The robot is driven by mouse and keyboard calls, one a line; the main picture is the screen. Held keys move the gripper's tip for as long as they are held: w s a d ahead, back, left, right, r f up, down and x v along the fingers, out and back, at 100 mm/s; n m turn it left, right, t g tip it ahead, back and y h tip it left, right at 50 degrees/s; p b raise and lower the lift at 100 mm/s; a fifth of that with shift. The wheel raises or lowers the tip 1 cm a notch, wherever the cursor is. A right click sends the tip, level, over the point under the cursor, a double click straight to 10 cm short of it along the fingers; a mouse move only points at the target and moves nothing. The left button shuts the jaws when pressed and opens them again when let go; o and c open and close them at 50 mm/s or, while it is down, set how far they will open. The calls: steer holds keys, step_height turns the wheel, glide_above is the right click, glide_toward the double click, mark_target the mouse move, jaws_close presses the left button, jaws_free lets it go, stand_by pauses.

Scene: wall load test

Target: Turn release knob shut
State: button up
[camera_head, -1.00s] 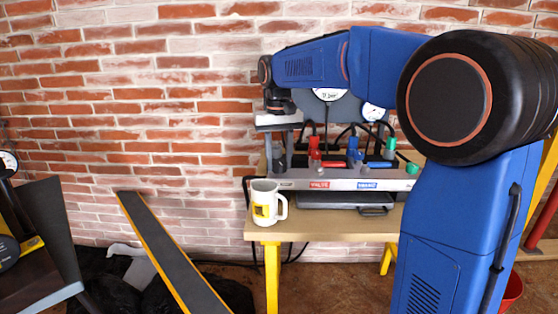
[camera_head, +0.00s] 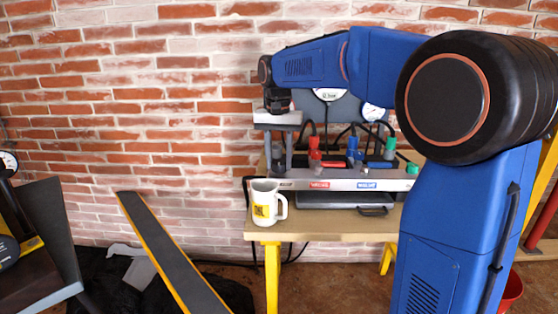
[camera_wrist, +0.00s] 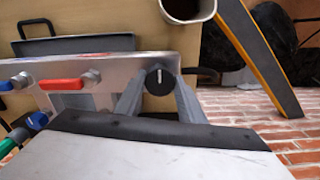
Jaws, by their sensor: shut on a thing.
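The release knob (camera_wrist: 159,81) is a round black knob with a white pointer line, on the front of the grey metal panel (camera_wrist: 120,70) in the wrist view. Its line points roughly along the fingers. My gripper (camera_wrist: 158,97) has one grey finger on each side of the knob and is shut on it. In the head view, my gripper (camera_head: 279,158) reaches down at the left end of the panel, and the knob cannot be made out there.
The panel carries a red lever valve (camera_head: 315,155), a blue one (camera_head: 353,155) and green caps (camera_head: 390,145). A white mug (camera_head: 266,204) stands on the bench (camera_head: 330,229) just below my gripper. A dark ramp with yellow edges (camera_head: 170,250) leans at left.

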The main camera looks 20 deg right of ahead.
mark_target(278, 162)
steer(key=o, duration=1)
steer(key=shift+o, duration=0.2)
steer(key=shift+r, duration=0.15)
step_height(278, 162, up, 17)
steer(key=shift+a, duration=0.1)
steer(key=s+d+f+n+t, duration=0.1)
steer(key=s+d+f+n, duration=0.15)
steer(key=s+f, duration=0.5)
steer(key=s+d+f+n+t, duration=0.1)
steer(key=s+d+f+t, duration=0.2)
steer(key=s, duration=0.8)
steer(key=s+d+f+n, duration=0.1)
steer(key=s+f+n, duration=0.1)
steer(key=s+f, duration=1.3)
step_height(278, 162, down, 5)
steer(key=shift+d+r+t, duration=0.1)
steer(key=shift+d+t, duration=0.3)
